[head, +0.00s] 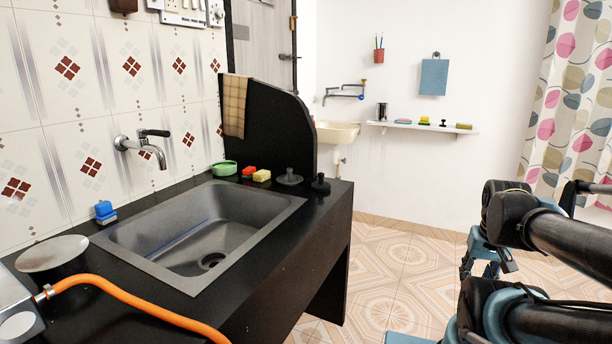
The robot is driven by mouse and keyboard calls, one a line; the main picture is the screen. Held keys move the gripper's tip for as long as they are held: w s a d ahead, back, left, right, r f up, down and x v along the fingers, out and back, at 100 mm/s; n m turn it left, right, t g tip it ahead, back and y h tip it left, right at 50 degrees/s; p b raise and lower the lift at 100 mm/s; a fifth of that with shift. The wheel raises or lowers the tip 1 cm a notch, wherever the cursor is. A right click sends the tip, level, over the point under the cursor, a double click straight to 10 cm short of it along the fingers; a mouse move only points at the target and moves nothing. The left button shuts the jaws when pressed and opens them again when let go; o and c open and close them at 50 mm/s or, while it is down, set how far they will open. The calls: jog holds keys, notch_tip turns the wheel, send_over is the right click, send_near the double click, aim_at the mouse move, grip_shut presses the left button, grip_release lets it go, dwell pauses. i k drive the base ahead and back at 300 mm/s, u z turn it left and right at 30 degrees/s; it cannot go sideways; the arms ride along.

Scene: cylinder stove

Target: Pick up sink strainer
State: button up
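Two small round pieces with upright knobs stand on the black counter (300,240) behind the sink's right corner: a grey one (289,179) and a black one (320,185). Either could be the sink strainer; I cannot tell which. The black one is close to the counter's right edge. The grey sink (160,232) has a dark drain (212,261) in its floor. My gripper (484,272) is at the right, over the tiled floor, well apart from the counter and partly hidden by my arm. No held object shows, and its finger opening is unclear.
A black partition (270,130) with a hanging cloth (234,105) rises behind the knobbed pieces. A green bowl (224,168), sponges (262,175) and an orange hose (140,302) are on the counter. The tiled floor (400,275) is open between counter and arm.

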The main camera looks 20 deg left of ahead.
aim_at(289, 180)
jog(key=u, duration=0.3)
jog(key=i, duration=0.9)
jog(key=u, duration=0.45)
